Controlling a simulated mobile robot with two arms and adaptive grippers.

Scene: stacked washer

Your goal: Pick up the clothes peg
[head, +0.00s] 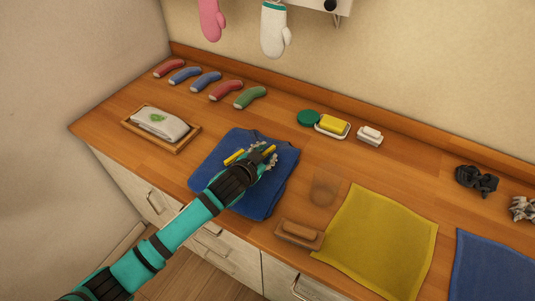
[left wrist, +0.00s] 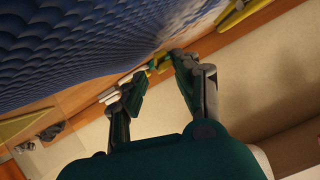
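A folded blue cloth (head: 262,207) lies on the wooden counter, and its dark blue weave fills the upper left of the left wrist view (left wrist: 70,50). A yellow peg-like piece (head: 234,157) lies on the cloth, just left of my left gripper (head: 262,156). A yellow piece, probably the same one, shows at the top of the left wrist view (left wrist: 238,14), outside the fingers. Another small yellow piece (head: 269,149) shows by the fingertips; I cannot tell whether it is a separate peg. My left gripper (left wrist: 155,80) is open, low over the cloth, with its fingers apart. My right gripper is out of view.
A yellow soap (head: 333,123) and white soap (head: 370,134) are at the back. A brush (head: 299,234) and yellow cloth (head: 382,240) lie right.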

